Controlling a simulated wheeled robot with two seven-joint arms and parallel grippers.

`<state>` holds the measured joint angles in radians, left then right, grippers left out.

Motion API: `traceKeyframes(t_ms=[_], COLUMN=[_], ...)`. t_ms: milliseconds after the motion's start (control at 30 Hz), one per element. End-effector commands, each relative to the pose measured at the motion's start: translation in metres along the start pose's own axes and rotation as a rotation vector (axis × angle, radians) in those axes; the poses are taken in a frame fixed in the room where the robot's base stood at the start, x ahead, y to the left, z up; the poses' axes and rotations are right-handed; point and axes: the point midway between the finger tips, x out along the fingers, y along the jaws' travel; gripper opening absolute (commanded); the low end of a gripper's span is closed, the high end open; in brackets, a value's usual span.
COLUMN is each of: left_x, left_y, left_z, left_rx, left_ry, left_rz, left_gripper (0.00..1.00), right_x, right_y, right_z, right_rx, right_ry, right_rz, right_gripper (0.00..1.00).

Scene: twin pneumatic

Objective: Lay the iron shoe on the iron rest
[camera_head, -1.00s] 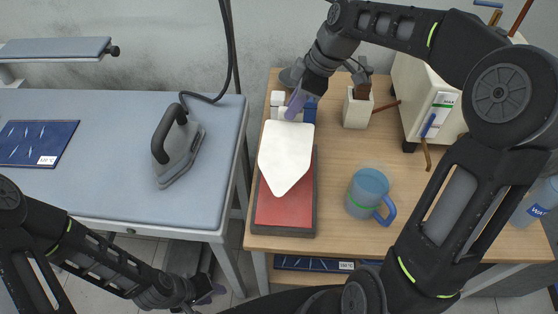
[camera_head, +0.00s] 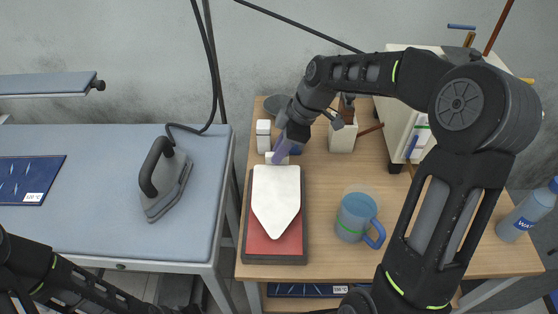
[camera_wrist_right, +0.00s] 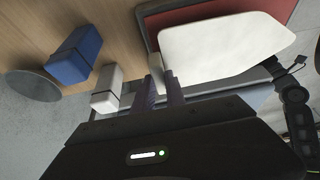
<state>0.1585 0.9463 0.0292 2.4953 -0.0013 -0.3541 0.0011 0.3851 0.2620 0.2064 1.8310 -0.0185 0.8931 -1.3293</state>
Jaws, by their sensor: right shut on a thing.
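The iron shoe (camera_head: 276,198) is a white, flat plate with its pointed end toward the table's front edge. It also shows in the right wrist view (camera_wrist_right: 220,48). The iron rest (camera_head: 276,249) is a red pad in a dark frame, and its red corner shows in the right wrist view (camera_wrist_right: 190,18). My right gripper (camera_head: 277,156) is shut on the tab at the shoe's blunt end. The shoe overlaps the rest from above; I cannot tell if they touch. My left gripper is out of view; only its arm shows at lower left.
White and blue blocks stand behind the shoe, with a white holder (camera_head: 342,138) to their right. A blue mug (camera_head: 356,217) stands right of the rest. An iron (camera_head: 165,180) sits on the ironing board (camera_head: 100,225) at left. Bare wood lies between rest and mug.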

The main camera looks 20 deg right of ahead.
Motion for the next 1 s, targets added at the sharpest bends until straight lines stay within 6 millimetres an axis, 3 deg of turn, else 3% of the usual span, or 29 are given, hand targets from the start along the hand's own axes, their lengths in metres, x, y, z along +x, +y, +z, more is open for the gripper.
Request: traceKeyframes(t_ms=[233, 500, 867, 900, 1000], left_x=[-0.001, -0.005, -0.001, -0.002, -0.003], left_y=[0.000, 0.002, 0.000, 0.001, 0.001], left_z=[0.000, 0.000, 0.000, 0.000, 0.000], left_rx=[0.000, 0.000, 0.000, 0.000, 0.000], left_ry=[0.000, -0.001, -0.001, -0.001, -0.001], left_rz=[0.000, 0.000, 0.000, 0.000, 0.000], left_gripper=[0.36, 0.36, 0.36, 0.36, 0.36], right_x=[0.003, 0.033, 0.037, 0.036, 0.036], right_y=[0.000, -0.001, 0.000, 0.000, 0.000], right_z=[0.001, 0.014, 0.015, 0.015, 0.015], right_rx=[0.001, 0.001, 0.000, 0.000, 0.000], right_ry=[0.000, -0.001, 0.000, 0.000, 0.000], right_rz=[-0.001, -0.002, 0.000, 0.000, 0.000], right_gripper=[0.00, 0.00, 0.00, 0.18, 0.26])
